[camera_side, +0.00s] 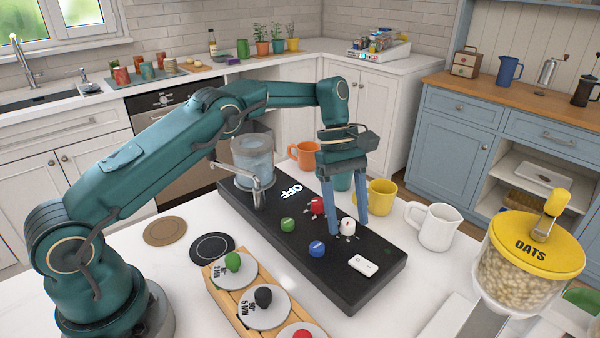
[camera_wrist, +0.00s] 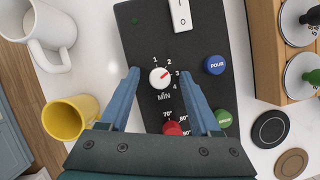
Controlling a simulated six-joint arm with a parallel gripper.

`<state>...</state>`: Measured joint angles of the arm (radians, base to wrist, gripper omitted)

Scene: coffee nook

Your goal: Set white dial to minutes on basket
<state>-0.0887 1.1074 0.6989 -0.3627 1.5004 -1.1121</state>
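The white dial (camera_side: 348,227) stands on the black control panel (camera_side: 300,255). In the wrist view the white dial (camera_wrist: 158,79) has a red pointer aimed up and right, roughly between 2 and 3. Numbers 1 to 4 and "MIN" are printed around it. My gripper (camera_side: 347,231) is open above the panel. In the wrist view my gripper (camera_wrist: 162,72) has one finger on each side of the dial, with gaps between. Round discs with coloured knobs, such as the black knob (camera_side: 263,297), sit on a wooden rack (camera_side: 221,285). Its time and temperature labels are only partly readable.
Near the dial are a red dial (camera_side: 317,206), blue POUR button (camera_side: 317,249), green button (camera_side: 287,225) and white switch (camera_side: 363,265). The oats jar (camera_side: 520,280) is at right.

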